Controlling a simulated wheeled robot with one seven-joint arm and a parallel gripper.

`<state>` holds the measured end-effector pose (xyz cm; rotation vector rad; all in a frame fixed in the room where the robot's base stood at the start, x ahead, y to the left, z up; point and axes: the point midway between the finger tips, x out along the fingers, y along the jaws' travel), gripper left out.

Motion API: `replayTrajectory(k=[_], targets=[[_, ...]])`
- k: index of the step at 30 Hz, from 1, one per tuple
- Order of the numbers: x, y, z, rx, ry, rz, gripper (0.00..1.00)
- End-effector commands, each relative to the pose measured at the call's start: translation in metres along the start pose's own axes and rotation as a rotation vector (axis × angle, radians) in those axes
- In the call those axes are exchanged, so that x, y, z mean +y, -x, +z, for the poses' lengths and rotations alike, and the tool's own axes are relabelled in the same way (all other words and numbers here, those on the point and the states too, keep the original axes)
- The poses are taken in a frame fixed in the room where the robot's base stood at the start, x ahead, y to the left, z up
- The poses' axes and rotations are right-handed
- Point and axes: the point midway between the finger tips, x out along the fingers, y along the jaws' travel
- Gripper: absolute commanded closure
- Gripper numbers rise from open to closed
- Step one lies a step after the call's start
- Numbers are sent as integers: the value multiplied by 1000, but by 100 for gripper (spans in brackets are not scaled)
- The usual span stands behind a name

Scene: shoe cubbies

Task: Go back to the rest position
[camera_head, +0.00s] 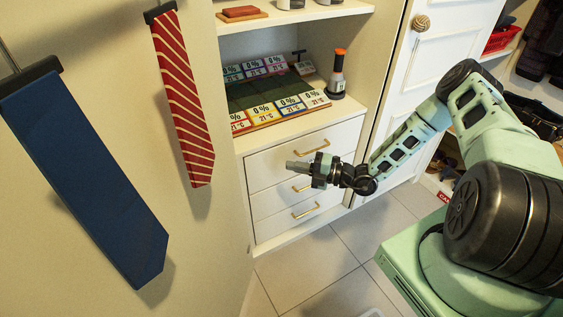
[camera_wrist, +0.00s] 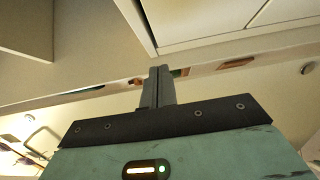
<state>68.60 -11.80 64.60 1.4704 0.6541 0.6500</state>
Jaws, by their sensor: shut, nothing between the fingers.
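My gripper (camera_head: 297,165) is at the end of my green and black arm, which reaches in from the right in the head view. It is in front of the white drawers and points left. The fingers are together and empty. In the wrist view the closed grey fingers (camera_wrist: 158,86) stand up from the dark plate, with nothing between them.
White drawers (camera_head: 275,165) with gold handles stand behind my gripper. A board with several cards (camera_head: 262,112) and a dark bottle (camera_head: 337,80) are on the shelf above. A blue tie (camera_head: 85,170) and a red striped tie (camera_head: 183,100) hang left. Tiled floor (camera_head: 320,265) below is largely clear.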

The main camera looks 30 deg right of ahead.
Motion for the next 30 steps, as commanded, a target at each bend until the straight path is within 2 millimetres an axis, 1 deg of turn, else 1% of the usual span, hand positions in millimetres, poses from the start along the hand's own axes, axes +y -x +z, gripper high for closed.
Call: replayTrajectory(k=[1, 3, 6, 9, 12, 17, 19, 20, 23, 26, 27, 29, 30], targets=[[0, 11, 1, -3, -1, -1, 100], [0, 23, 0, -3, -1, 0, 100], [0, 37, 0, -2, 0, 0, 100], [0, 45, 0, 0, 0, 0, 100], [0, 50, -1, 0, -1, 0, 100], [0, 51, -1, 1, -2, 0, 100], [6, 47, -4, 28, 26, -4, 100], [11, 44, -8, 52, 48, -8, 100], [39, 28, -26, 183, 182, -23, 100], [76, 9, -59, 391, 395, -29, 100], [92, 2, -74, 484, 492, -25, 100], [113, -6, -98, 623, 638, -8, 100], [127, -10, -114, 715, 734, 8, 100]])
